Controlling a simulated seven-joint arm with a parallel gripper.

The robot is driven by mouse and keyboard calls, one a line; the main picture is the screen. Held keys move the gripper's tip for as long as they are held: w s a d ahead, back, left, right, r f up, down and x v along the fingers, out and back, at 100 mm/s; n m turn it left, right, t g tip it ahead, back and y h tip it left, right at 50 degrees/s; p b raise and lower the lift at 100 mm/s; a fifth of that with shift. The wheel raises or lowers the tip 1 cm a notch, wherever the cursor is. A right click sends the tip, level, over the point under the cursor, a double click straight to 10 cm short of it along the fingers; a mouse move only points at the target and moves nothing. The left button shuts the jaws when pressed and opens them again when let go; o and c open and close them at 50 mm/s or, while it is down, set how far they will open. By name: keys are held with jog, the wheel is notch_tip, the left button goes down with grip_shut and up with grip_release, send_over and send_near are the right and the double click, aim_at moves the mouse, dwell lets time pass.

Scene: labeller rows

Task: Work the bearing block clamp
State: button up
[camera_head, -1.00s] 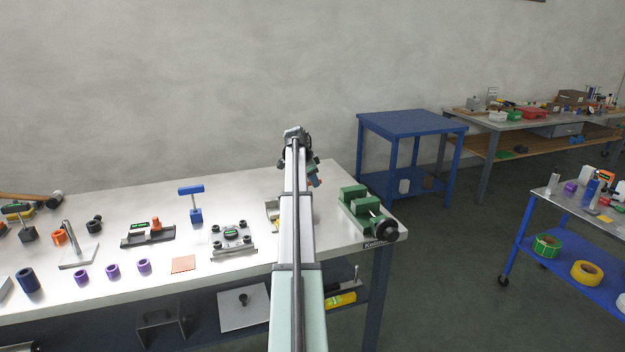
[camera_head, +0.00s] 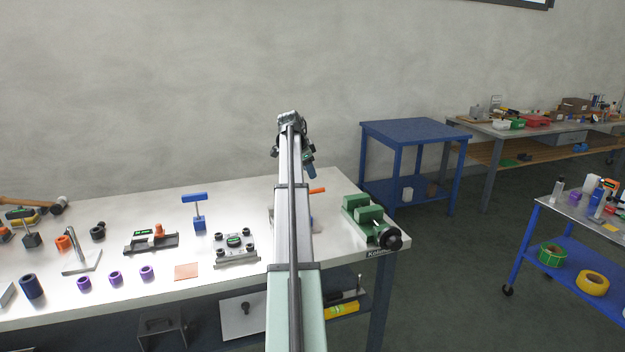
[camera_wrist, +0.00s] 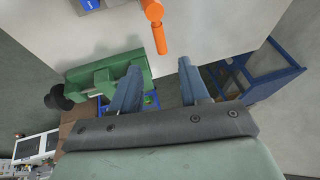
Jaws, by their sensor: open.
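An orange handle (camera_head: 317,190) shows beside my arm at the right part of the bench; my arm hides most of what it belongs to. In the wrist view the orange handle (camera_wrist: 157,28) has a round end at the top and points down to the gap between my fingertips. I cannot tell for sure that it is the bearing block clamp's. My gripper (camera_wrist: 158,65) is open and empty, its two blue-grey fingers apart, one on each side of the handle's line. In the head view my gripper (camera_head: 309,168) is above the bench, by the handle.
A green vise (camera_head: 368,216) stands at the bench's right end, close to my left finger in the wrist view (camera_wrist: 105,68). A plate with black knobs (camera_head: 236,246) and a dark fixture with an orange knob (camera_head: 152,243) sit left of my arm. A blue table (camera_head: 412,132) stands behind.

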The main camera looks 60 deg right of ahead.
jog(key=shift+v, duration=2.15)
